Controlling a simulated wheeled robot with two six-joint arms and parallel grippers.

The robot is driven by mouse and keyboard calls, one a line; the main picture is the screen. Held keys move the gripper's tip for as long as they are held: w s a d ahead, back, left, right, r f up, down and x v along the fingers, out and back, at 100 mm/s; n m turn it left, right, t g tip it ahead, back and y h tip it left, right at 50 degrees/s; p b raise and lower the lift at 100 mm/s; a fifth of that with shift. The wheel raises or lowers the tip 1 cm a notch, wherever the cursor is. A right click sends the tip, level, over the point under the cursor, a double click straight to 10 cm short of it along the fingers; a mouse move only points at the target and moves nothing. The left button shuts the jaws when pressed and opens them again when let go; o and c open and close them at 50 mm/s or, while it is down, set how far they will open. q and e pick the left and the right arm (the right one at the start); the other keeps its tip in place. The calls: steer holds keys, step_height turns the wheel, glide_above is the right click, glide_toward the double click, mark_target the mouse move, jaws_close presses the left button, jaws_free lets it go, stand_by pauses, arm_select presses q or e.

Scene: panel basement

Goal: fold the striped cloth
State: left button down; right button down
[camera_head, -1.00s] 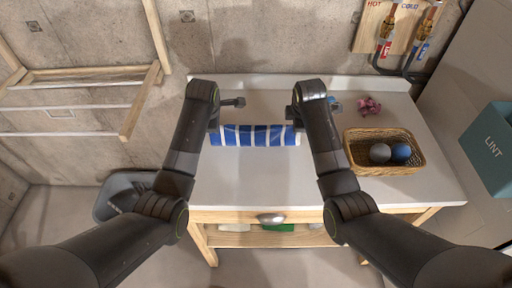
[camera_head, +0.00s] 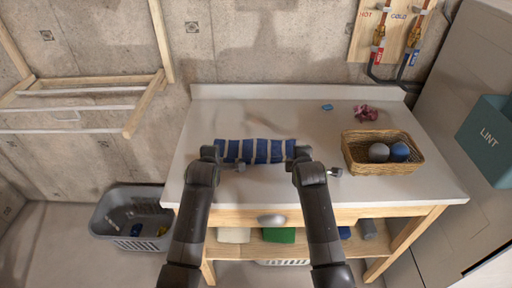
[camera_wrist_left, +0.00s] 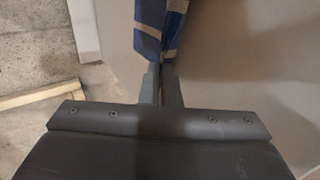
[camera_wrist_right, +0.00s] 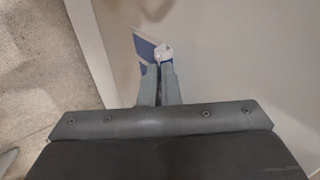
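The striped cloth (camera_head: 262,151), dark blue with pale stripes, is a narrow, slightly crooked band across the counter's front half. I cannot tell how much of it is off the surface. My left gripper is at its left end, and the wrist hides the fingertips in the head view. In the left wrist view the fingers (camera_wrist_left: 161,70) are together on the cloth's corner (camera_wrist_left: 152,42). My right gripper is at its right end. In the right wrist view its fingers (camera_wrist_right: 161,72) are closed on a bunched blue-and-white bit of cloth (camera_wrist_right: 150,50).
The pale counter (camera_head: 400,198) is clear behind the cloth. A wicker basket (camera_head: 384,167) with two balls stands on the right. A grey laundry basket (camera_head: 127,243) stands on the floor at left.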

arm_select(q)
steer(key=shift+w, duration=0.1)
arm_select(e)
steer(key=shift+w, duration=0.1)
arm_select(q)
steer(key=c, duration=1.3)
jaws_free()
arm_select(e)
steer(key=c, duration=1.3)
jaws_free()
